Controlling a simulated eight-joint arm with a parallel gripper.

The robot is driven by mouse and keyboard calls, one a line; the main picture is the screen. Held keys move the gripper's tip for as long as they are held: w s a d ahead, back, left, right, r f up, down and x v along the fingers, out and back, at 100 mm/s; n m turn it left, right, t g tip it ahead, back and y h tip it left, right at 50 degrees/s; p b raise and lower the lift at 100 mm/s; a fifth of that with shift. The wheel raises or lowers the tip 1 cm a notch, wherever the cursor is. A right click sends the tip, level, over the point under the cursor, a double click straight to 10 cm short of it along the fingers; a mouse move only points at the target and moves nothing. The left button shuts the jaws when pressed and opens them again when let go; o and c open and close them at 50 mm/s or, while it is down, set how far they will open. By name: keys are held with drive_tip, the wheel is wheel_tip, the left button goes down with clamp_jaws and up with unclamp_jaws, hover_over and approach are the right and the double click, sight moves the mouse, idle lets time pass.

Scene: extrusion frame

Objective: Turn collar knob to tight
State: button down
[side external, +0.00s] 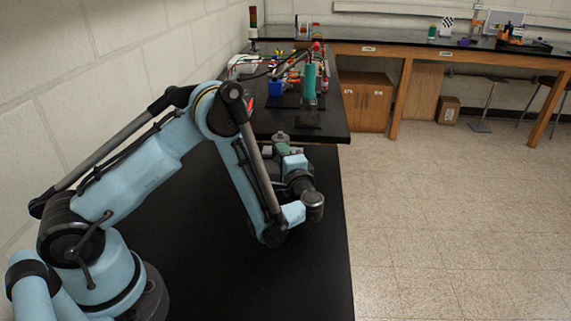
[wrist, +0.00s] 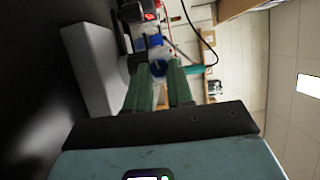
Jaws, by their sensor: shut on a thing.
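My gripper (side external: 283,148) reaches out over the black bench and is shut on a small part that I take to be the collar knob (side external: 281,136). The knob looks grey and rounded in the side view and is mostly covered by the fingers. In the wrist view my gripper's two green fingers (wrist: 160,72) stand a little apart, with something dark and blue between their tips. A pale grey block (wrist: 92,72) lies left of the fingers there. The knob's markings and its turn angle cannot be made out.
A teal cylinder (side external: 309,82) stands on a dark base (side external: 309,118) beyond my gripper. A blue bin (side external: 275,88) and several coloured parts crowd the bench behind. A block wall runs along the left. The bench's right edge is close to my wrist; open floor lies beyond.

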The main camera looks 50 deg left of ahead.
idle(0.3)
drive_tip(key=c, duration=1)
unclamp_jaws()
drive_tip(key=shift+d, duration=0.1)
drive_tip(key=shift+s+d, duration=0.15)
drive_tip(key=shift+d, duration=0.2)
drive_tip(key=shift+v, duration=1.1)
drive_tip(key=shift+a+r, duration=0.1)
drive_tip(key=shift+r, duration=3.4)
